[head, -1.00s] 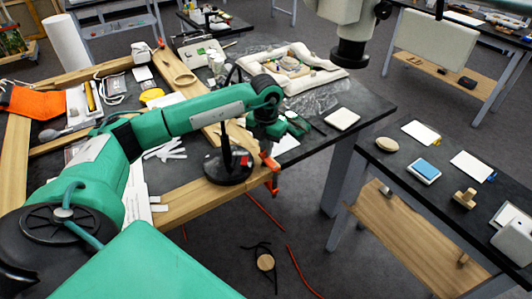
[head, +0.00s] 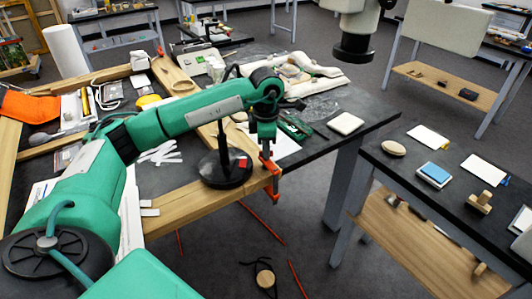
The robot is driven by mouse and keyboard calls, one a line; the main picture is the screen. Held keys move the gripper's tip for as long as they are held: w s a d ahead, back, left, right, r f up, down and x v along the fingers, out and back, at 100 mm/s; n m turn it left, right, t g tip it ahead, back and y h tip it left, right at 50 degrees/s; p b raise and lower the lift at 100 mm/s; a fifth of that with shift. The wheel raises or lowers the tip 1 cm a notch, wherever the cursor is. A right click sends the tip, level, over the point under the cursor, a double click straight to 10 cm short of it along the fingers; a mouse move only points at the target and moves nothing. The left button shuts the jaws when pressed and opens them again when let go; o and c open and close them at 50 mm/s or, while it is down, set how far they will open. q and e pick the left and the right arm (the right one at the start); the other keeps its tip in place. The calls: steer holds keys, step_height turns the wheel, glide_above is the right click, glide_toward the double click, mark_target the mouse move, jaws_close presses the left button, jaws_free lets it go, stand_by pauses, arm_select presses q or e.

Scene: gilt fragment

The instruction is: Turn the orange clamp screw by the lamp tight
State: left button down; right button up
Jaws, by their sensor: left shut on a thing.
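The orange clamp (head: 272,190) grips the front edge of the wooden frame on the left table, near its right corner. The black lamp (head: 224,170) stands on its round base just left of the clamp. My left gripper (head: 267,149) points down over the clamp's orange top, shut on the clamp screw. Its fingers and hand hide part of the screw, so how far it is turned does not show.
White strips (head: 160,153) lie left of the lamp. A white square pad (head: 346,123) lies right of the gripper on the dark table. A second table on the right holds a blue-topped block (head: 435,172) and a wooden stamp (head: 480,201). Red cables lie on the floor.

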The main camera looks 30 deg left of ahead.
arm_select(q)
steer(key=shift+w+m+b, duration=0.1)
steer(key=shift+m+b, duration=0.35)
steer(key=shift+m, duration=0.55)
steer(key=m+b, duration=0.2)
steer(key=m, duration=0.3)
steer(key=shift+r+m+b, duration=0.1)
steer(key=shift+m+b, duration=0.5)
steer(key=shift+m, duration=0.6)
arm_select(e)
steer(key=w+a+r, duration=0.3)
steer(key=w+r, duration=0.3)
steer(key=w, duration=0.2)
steer(key=shift+w+r, duration=0.15)
steer(key=shift+w, duration=0.15)
arm_select(q)
steer(key=shift+r, duration=0.1)
steer(key=c, duration=1.5)
jaws_free()
